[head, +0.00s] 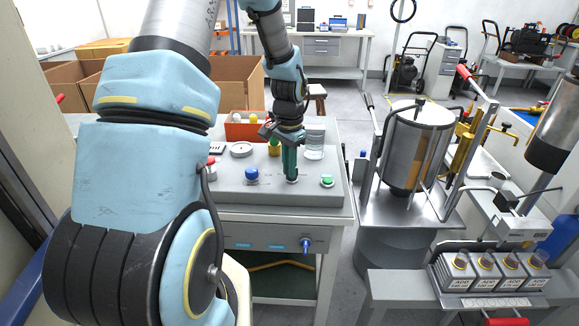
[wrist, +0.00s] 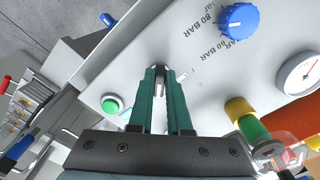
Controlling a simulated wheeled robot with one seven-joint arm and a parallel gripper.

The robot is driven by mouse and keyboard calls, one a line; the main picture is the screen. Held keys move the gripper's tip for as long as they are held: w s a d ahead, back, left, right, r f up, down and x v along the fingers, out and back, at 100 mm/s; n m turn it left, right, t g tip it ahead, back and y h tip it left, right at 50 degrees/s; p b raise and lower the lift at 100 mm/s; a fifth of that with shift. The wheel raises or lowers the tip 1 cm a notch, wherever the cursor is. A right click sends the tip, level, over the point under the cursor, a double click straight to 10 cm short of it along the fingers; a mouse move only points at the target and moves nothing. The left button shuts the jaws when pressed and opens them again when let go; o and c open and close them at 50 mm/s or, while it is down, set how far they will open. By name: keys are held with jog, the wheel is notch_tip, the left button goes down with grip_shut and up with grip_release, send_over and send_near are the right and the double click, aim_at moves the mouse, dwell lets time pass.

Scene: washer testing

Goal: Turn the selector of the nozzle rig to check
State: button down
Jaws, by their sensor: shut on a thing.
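The nozzle rig is a grey console (head: 232,190) on a bench. My gripper (head: 291,176) points down at its top, between a blue knob (head: 252,175) and a green button (head: 327,181). In the wrist view, the green fingers of my gripper (wrist: 160,72) are shut on the selector (wrist: 160,80), a small metallic piece between the fingertips. Most of the selector is hidden by the fingers. A small white label (wrist: 184,76) lies beside the fingertips, too small to read. The blue knob (wrist: 239,21) has "80 BAR" marks near it. The green button (wrist: 112,104) is on the other side.
A red bin (head: 243,131) is behind. A steel tank (head: 417,150) stands to the right, past a gap of floor.

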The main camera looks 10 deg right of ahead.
dwell(0.4)
jog(key=c, duration=0.9)
grip_release()
jog(key=shift+o, duration=0.2)
notch_tip(320, 180, up, 11)
jog(key=b, duration=0.2)
jog(key=shift+f, duration=0.1)
jog(key=s+a+f+n+t, duration=0.1)
jog(key=s+a+n, duration=0.9)
jog(key=s+a, duration=0.3)
jog(key=shift+s+a+t, duration=0.3)
jog(key=shift+s+a, duration=0.1)
jog(key=shift+a, duration=0.75)
